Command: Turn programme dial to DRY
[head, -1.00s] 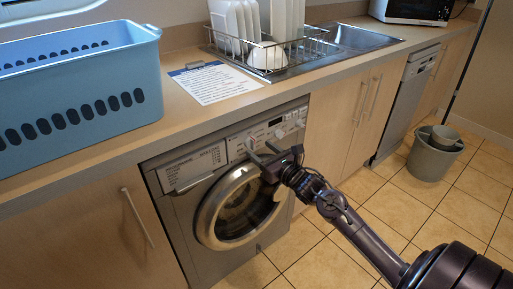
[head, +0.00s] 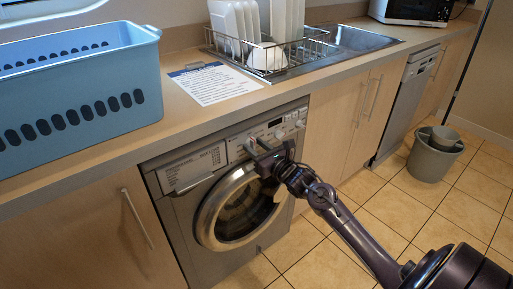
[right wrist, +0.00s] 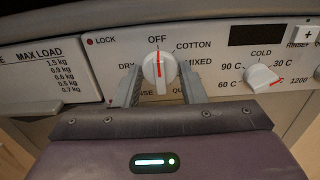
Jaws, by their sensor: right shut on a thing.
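The washing machine (head: 240,215) stands under the counter, its round door shut. Its white programme dial (right wrist: 158,71) shows in the right wrist view, with a red line pointing up at OFF. The DRY label (right wrist: 126,66) is to the left of the dial, partly covered by a finger. My right gripper (right wrist: 160,88) is shut on the dial, one grey finger at each side. In the head view the right gripper (head: 257,151) reaches the machine's control panel and hides much of the dial. My left gripper is not in view.
A temperature knob (right wrist: 262,77) sits right of the dial, and a detergent drawer (head: 192,169) is at the left. On the counter are a blue basket (head: 75,85), a printed sheet (head: 214,83) and a dish rack (head: 270,50). A grey bucket (head: 433,160) stands on the tiled floor.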

